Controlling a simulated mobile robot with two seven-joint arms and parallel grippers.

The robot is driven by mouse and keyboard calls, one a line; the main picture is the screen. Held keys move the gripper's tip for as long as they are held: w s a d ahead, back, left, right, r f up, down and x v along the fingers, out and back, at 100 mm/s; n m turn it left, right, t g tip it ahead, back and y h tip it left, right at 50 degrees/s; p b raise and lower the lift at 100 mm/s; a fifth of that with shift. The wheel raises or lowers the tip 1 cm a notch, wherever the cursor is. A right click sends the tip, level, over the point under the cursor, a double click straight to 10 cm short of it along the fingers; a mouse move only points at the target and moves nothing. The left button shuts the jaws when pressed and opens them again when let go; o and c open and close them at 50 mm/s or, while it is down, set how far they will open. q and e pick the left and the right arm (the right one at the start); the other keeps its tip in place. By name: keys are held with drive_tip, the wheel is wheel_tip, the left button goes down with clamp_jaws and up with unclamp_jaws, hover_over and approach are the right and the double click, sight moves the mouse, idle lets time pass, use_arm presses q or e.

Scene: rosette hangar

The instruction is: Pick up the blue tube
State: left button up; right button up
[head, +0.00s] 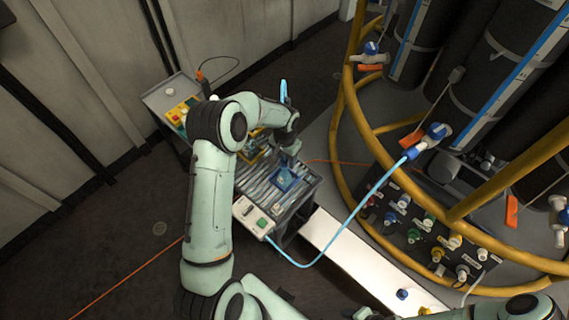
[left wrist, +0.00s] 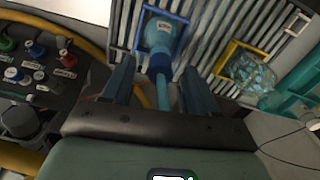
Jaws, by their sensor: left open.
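The blue tube (left wrist: 162,92) shows in the left wrist view as a thin light blue stem with a darker blue collar and a wide, labelled light blue end. The wide end lies within a blue square frame (left wrist: 186,42) on a grey slatted surface. My left gripper (left wrist: 158,80) is open, with one finger on each side of the stem and gaps between. In the head view my left gripper (head: 289,158) points down over the blue frame (head: 284,180). A light blue tip (head: 283,91) shows above my wrist; the part between is hidden. My right gripper is not in view.
A yellow frame (left wrist: 232,62) with a clear bluish bag stands beside the blue one. A light blue hose (head: 346,222) loops from a white box (head: 252,217) to a connector on the yellow-railed rack (head: 341,130). A panel of coloured connectors (head: 420,225) is at right.

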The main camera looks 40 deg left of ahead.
use_arm(q)
drive_tip(key=shift+f, duration=0.7)
clamp_jaws()
drive_tip(key=shift+r, duration=0.15)
wheel_tip(320, 180, up, 32)
drive_tip(key=p, duration=0.3)
drive_tip(key=shift+r, duration=0.25)
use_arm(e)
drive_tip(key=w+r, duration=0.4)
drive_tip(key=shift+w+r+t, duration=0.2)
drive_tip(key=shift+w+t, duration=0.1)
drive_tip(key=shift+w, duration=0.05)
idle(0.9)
